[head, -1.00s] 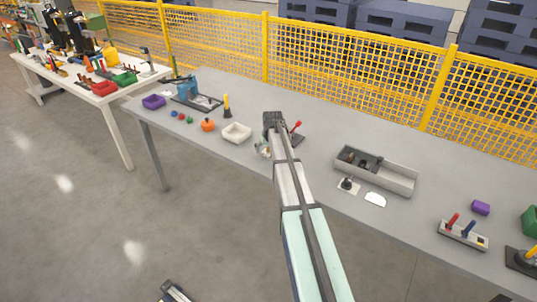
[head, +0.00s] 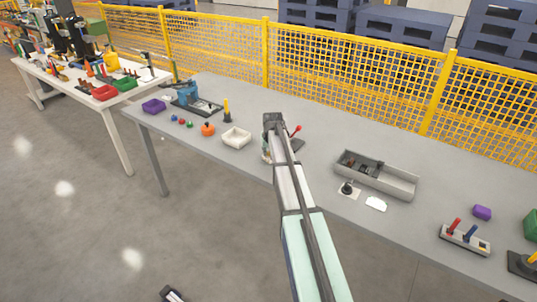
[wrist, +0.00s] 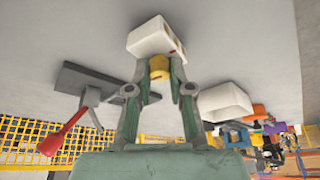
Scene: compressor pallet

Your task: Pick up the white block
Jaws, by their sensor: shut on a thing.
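The white block (wrist: 152,38) shows at the fingertips of my gripper (wrist: 157,68) in the wrist view, where the picture is upside down. My gripper is shut on it, with a finger on either side. A yellow part shows between the fingers; I cannot tell what it belongs to. In the head view my gripper (head: 266,150) is near the table's front edge, mostly behind my own arm, and the block cannot be made out there. Whether the block touches the table is unclear.
A red lever (head: 296,130) on a dark plate stands close beside my gripper, and a white bin (head: 236,138) is on its other side. An orange object (head: 208,129) and a yellow-handled post (head: 227,111) are farther left. A grey tray (head: 397,188) lies right. Yellow mesh fence runs behind the table.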

